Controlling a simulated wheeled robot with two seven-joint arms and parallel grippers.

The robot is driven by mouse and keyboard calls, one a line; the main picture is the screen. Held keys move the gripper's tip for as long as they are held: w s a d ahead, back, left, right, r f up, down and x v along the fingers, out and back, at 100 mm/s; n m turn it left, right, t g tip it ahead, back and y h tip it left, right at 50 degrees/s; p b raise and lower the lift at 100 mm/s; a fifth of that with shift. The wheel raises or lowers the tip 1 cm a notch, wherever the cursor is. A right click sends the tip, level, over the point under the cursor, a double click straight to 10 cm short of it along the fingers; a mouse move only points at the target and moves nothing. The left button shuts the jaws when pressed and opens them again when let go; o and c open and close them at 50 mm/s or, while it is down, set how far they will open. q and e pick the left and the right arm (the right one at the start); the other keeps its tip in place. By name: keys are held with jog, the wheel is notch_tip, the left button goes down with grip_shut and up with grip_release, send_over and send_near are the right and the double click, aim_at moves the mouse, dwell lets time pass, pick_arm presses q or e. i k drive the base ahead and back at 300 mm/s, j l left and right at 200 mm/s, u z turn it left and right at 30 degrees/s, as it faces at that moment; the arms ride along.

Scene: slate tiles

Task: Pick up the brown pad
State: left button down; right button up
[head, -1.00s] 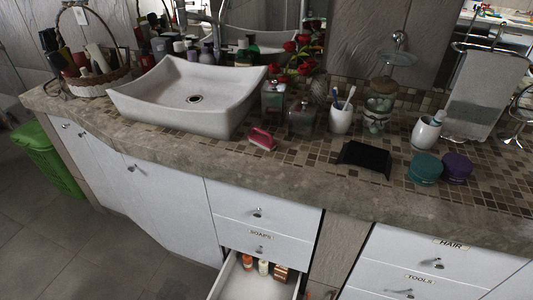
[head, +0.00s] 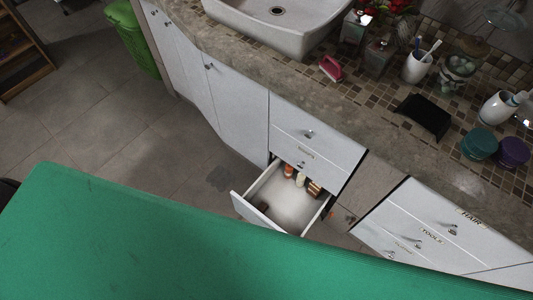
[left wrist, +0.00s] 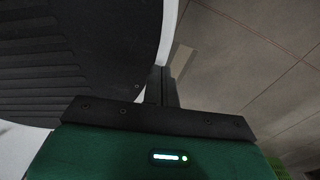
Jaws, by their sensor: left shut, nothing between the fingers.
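No pad shows clearly. A small brown item (head: 263,205) lies at the front left of the open drawer (head: 322,212); it is too small to tell whether it is the brown pad. A brown-topped block (head: 314,189) stands at the drawer's back right. My left gripper (left wrist: 160,88) shows in the left wrist view, its dark fingers together and empty. It is outside the head view, and nothing is seen in its grasp. My right gripper is in neither view.
Orange (head: 289,170) and white bottles (head: 300,179) stand in the drawer. The counter above holds a sink (head: 275,25), pink brush (head: 331,68), black tray (head: 422,116) and jars (head: 479,144). A green bin (head: 135,35) stands at the far left. My green arm part fills the foreground.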

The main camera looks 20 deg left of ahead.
aim_at(262, 208)
jog(key=k+l+u, duration=0.1)
jog(key=l+u, duration=0.2)
jog(key=k+l+u, duration=0.3)
jog(key=l, duration=0.15)
jog(key=l+u, duration=0.3)
jog(key=k+l+u, duration=0.3)
